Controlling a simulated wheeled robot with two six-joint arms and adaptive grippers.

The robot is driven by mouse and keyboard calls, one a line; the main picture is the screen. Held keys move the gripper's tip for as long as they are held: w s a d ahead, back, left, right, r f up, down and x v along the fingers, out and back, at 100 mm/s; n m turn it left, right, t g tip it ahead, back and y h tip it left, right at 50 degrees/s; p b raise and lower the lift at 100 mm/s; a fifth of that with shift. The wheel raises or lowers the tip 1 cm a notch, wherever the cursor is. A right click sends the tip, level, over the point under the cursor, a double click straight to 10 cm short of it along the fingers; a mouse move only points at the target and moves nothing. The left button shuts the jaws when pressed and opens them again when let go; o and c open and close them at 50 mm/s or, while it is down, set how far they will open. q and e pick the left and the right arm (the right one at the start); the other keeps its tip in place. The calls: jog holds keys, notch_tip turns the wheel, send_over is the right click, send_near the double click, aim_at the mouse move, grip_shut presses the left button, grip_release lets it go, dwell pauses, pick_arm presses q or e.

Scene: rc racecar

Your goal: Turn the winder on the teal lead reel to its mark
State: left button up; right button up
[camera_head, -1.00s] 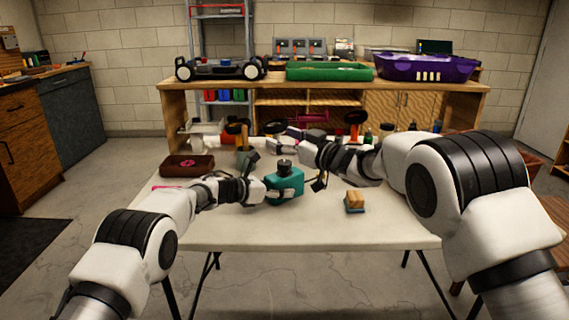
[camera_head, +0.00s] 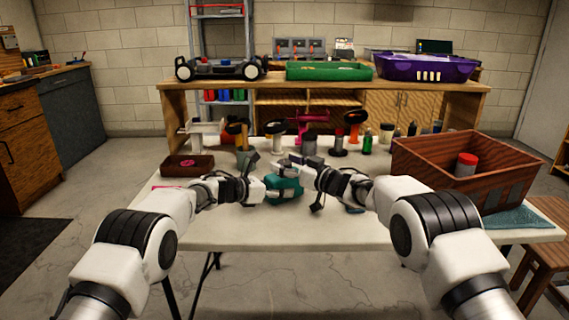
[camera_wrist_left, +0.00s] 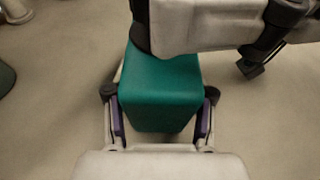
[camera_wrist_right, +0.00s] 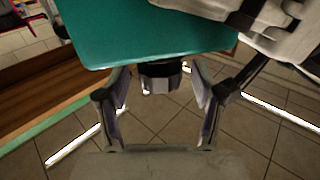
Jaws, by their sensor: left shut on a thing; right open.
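The teal lead reel (camera_head: 284,190) is a block-shaped teal body above the front middle of the white table. My left gripper (camera_head: 264,190) is shut on it from the left; the left wrist view shows the reel (camera_wrist_left: 160,88) between both fingers (camera_wrist_left: 160,96). My right gripper (camera_head: 300,172) is at the reel's upper right side and hides the top in the head view. In the right wrist view the black winder (camera_wrist_right: 160,74) sticks out of the teal body between the open fingers (camera_wrist_right: 160,84), with gaps on both sides. Its mark is not visible.
A brown wooden crate (camera_head: 430,175) with a red-capped jar (camera_head: 466,165) stands on the right. A dark brown tray (camera_head: 180,166) lies at the left. Several tools and bottles stand along the table's back.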

jog(key=shift+w+a, duration=0.15)
jog(key=shift+a, duration=0.1)
jog(key=c, duration=1.2)
jog(key=shift+a+r+t, duration=0.1)
jog(key=shift+r+t, duration=0.05)
jog(key=shift+t, duration=0.15)
jog(key=m+t+h, duration=0.2)
jog(key=h, duration=0.1)
jog(key=shift+m, duration=0.4)
jog(key=shift+m+t+h, duration=0.65)
jog(key=shift+m+h, duration=0.2)
jog(key=shift+h, duration=0.45)
jog(key=shift+m+t+h, duration=0.65)
jog(key=shift+m+h, duration=0.2)
jog(key=shift+h, duration=0.45)
jog(key=o, duration=1.2)
